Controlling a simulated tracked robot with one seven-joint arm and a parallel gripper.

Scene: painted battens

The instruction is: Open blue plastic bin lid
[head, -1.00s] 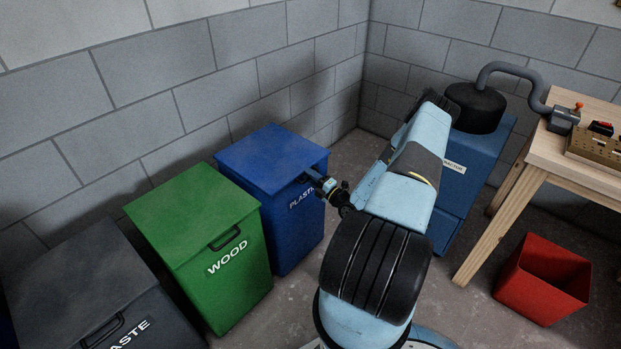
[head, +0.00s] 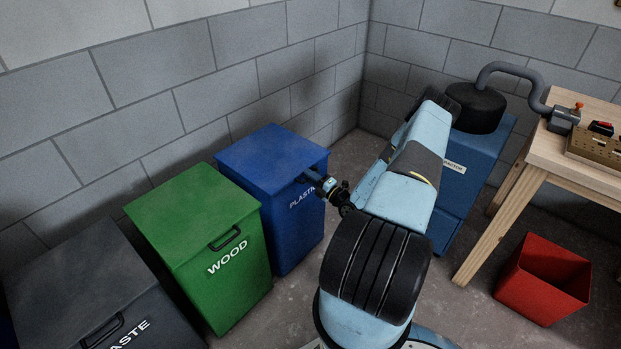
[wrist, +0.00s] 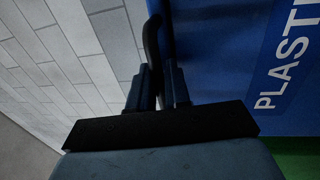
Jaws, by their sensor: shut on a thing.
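The blue plastic bin (head: 297,236) stands against the wall, with its blue lid (head: 268,155) lying flat and closed on top. White "PLASTIC" lettering on its front is partly covered by my gripper (head: 312,177), which is at the lid's front edge. In the wrist view, my gripper (wrist: 158,78) is shut on the dark handle (wrist: 152,38) of the lid, beside the blue bin front (wrist: 225,65). In the head view the handle is hidden behind the gripper.
A green wood bin (head: 197,225) stands close to the left of the blue bin, with a dark waste bin (head: 85,280) further left. A blue extractor (head: 465,185), a wooden bench (head: 560,145) and a red open bin (head: 530,285) are on the right.

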